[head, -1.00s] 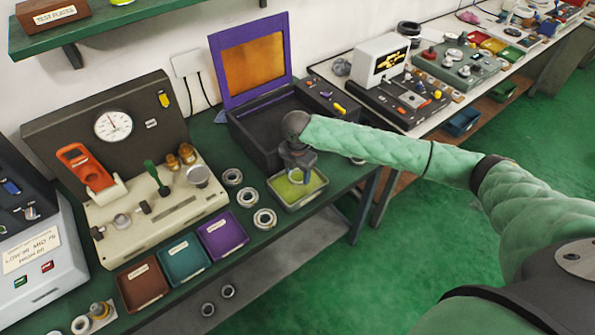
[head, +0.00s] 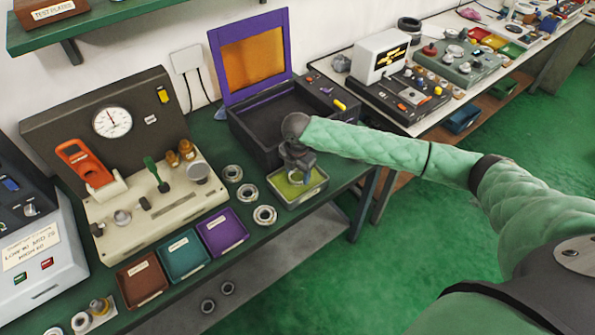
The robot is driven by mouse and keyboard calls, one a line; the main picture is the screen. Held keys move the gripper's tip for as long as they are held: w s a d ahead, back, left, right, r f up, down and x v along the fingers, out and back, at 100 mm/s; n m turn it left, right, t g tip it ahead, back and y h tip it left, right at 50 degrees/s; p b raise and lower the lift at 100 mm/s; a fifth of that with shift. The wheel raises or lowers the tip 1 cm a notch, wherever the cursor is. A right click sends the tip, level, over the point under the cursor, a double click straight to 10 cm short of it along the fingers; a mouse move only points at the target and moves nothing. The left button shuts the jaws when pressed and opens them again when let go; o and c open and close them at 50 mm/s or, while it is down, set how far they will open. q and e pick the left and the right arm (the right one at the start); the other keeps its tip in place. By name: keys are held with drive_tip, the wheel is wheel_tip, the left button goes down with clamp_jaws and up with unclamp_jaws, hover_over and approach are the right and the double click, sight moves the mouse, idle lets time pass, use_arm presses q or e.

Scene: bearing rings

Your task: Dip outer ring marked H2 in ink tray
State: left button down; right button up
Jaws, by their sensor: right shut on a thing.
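The ink tray (head: 313,191) is a small pale box with yellow-green ink on the green bench, in front of the purple-lidded case. My right gripper (head: 297,172) reaches in from the right and points down over the tray. It is shut on a ring (head: 296,179), mostly hidden by the fingers, low in the tray area. I cannot tell if the ring touches the ink. No H2 mark is readable. Loose metal rings stand just left of the tray: one at the back (head: 233,173), one in the middle (head: 247,193) and one in front (head: 265,216). My left gripper is not in view.
A dark case (head: 262,125) with a raised purple lid stands behind the tray. A gauge stand (head: 150,205) is to the left. Brown (head: 142,283), teal (head: 183,256) and purple (head: 222,232) bins line the front edge. Two rings lie on the lower shelf (head: 250,270).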

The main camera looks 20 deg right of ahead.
sight(297, 175)
drive_tip(key=shift+f+b, duration=0.35)
drive_tip(key=shift+f, duration=1.35)
idle(1.2)
idle(0.6)
